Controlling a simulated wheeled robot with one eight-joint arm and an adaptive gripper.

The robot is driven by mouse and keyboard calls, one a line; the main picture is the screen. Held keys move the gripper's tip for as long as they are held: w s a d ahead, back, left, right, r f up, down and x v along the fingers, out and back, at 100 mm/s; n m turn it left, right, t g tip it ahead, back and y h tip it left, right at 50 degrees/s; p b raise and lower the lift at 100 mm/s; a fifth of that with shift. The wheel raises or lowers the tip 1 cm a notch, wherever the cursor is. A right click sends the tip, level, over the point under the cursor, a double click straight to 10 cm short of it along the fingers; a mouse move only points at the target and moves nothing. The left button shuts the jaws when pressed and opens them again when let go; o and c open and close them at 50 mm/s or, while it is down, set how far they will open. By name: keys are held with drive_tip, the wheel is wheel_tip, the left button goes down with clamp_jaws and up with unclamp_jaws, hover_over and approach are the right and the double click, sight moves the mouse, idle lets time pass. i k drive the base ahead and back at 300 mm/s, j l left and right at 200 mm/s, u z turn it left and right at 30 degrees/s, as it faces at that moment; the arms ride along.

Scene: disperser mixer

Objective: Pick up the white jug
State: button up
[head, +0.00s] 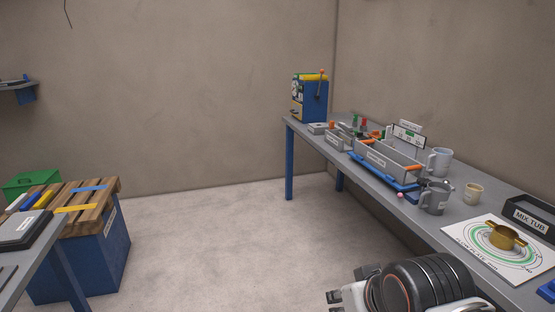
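The white jug (440,161) stands upright on the long grey bench (410,222) on the right, behind a grey jug (436,198). Its handle side faces left, close to the end of a grey tray. Part of my arm shows at the bottom right, in front of the bench, as a black ringed joint with pale and black parts to its left. Those parts may belong to my gripper (351,288), but I cannot make out the fingers clearly. The white jug stands well apart from my arm.
A brass piece (503,236) sits on a printed white sheet (466,239). A grey tray (390,160), a black MIX TUB tray (531,217) and a blue machine (311,98) share the bench. The middle floor is clear.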

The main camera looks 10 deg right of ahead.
sight(439, 158)
drive_tip(key=i+z, duration=0.3)
drive_tip(key=i, duration=0.15)
drive_tip(key=i+z, duration=0.3)
drive_tip(key=i, duration=0.15)
drive_tip(key=i+j+z, duration=0.35)
drive_tip(key=i+l, duration=0.1)
